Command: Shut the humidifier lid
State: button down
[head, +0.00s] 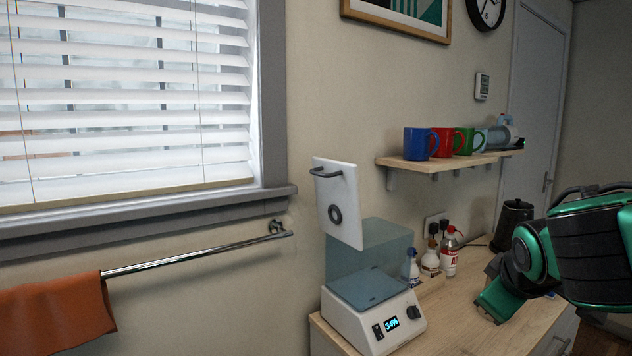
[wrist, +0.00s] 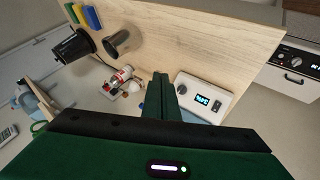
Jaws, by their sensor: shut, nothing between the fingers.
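The humidifier (head: 366,322) is a white base with a lit display and a dark knob, under a clear bluish tank (head: 370,262). It stands at the left end of the wooden counter. Its white lid (head: 338,205), with a dark handle and a round dark ring, stands upright above the tank, open. In the wrist view the humidifier base (wrist: 205,97) is right of the fingers; the lid cannot be made out there. My gripper (head: 490,304) is right of the humidifier, apart from it, over the counter. Its fingers (wrist: 160,88) are together and empty.
Several bottles (head: 430,262) stand between the humidifier and my arm, near the wall. A black container (head: 513,218) is farther back. A wall shelf (head: 450,160) with mugs is above. A towel rail (head: 190,252) with an orange towel (head: 55,318) is left.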

jog(key=w+a+r+n+t+y, duration=0.25)
jog(key=a+r+n, duration=0.2)
jog(key=a, duration=0.35)
jog(key=w+a+r+n+t+y, duration=0.1)
jog(key=w+a+r+n+t, duration=0.15)
jog(key=a+r, duration=0.4)
jog(key=s+a+r+n+t+y, duration=0.25)
jog(key=a+r+n, duration=0.2)
jog(key=a, duration=0.55)
jog(key=s+a+r+n+t+y, duration=0.1)
jog(key=s+a+r+n+y, duration=0.15)
jog(key=a+r, duration=0.5)
jog(key=w+a+f, duration=0.1)
jog(key=w+f, duration=0.1)
jog(key=w, duration=0.9)
jog(key=shift+w+a+f+n, duration=0.2)
jog(key=shift+w+a+n, duration=0.15)
jog(key=shift+w+n, duration=0.05)
jog(key=shift+r, duration=0.1)
